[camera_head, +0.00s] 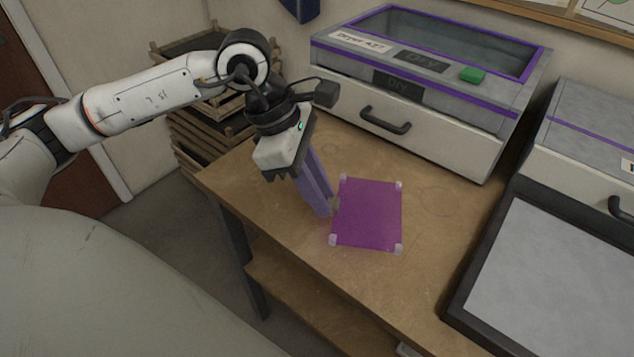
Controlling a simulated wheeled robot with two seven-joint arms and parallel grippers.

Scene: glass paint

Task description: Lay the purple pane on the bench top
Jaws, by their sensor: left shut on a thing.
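The purple pane (367,214) is a flat square with pale corner pieces. It is over the wooden bench top (290,240), near its left part, and looks level. My left gripper (331,208) reaches down from the upper left and is shut on the pane's left edge. I cannot tell whether the pane touches the bench top or is held just above it. My right gripper is not in view.
A grey dryer (420,126) with a drawer handle and a green button stands at the back. A second grey unit (590,150) and a dark-framed tray (482,262) are on the right. Stacked wooden racks (192,152) stand behind the bench's left end.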

